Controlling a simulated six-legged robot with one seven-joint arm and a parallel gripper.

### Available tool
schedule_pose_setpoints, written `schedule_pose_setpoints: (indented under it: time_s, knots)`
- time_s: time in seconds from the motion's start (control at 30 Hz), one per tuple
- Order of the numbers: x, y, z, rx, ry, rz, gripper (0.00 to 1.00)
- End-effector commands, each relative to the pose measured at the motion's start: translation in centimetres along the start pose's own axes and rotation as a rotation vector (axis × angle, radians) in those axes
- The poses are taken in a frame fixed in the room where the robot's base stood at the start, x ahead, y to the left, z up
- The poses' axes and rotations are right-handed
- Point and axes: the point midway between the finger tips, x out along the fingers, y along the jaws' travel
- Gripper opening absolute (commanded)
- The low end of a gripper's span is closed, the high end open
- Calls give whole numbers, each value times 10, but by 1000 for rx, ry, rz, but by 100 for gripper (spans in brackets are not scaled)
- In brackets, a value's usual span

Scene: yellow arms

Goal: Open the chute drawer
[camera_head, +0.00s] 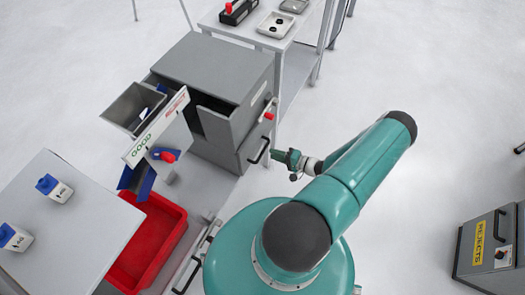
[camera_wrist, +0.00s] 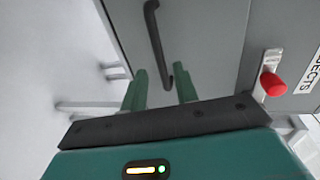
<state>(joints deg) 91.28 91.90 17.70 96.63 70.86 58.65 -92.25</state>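The chute drawer front (camera_head: 243,158) is a grey panel low on the grey cabinet (camera_head: 212,70), and it looks flush with the cabinet. Its black bar handle (camera_head: 259,151) also shows in the wrist view (camera_wrist: 154,35), where it runs down from the top edge to between my fingertips. My gripper (camera_wrist: 160,71) is open, with its two green fingers apart and pointing at the panel. The handle's lower end shows close to the right finger; I cannot tell whether they touch. In the head view my gripper (camera_head: 292,160) is just right of the handle.
A red knob (camera_wrist: 273,84) on a pale plate is right of the handle. A red bin (camera_head: 150,243) and a table with blue-capped bottles (camera_head: 52,187) stand at left. A rejects box (camera_head: 487,250) is at far right.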

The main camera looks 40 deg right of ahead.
Motion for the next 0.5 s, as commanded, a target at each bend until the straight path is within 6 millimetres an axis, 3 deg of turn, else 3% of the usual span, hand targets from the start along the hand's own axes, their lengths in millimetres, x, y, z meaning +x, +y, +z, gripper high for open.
schedule_pose_setpoints:
  time_s: [0.1, 0.3, 0.5]
  knots:
    - [26, 0, 1, -1, -4, -1, 30]
    - [56, -1, 2, 0, -5, -1, 30]
    - [65, -1, 1, -1, -3, 0, 30]
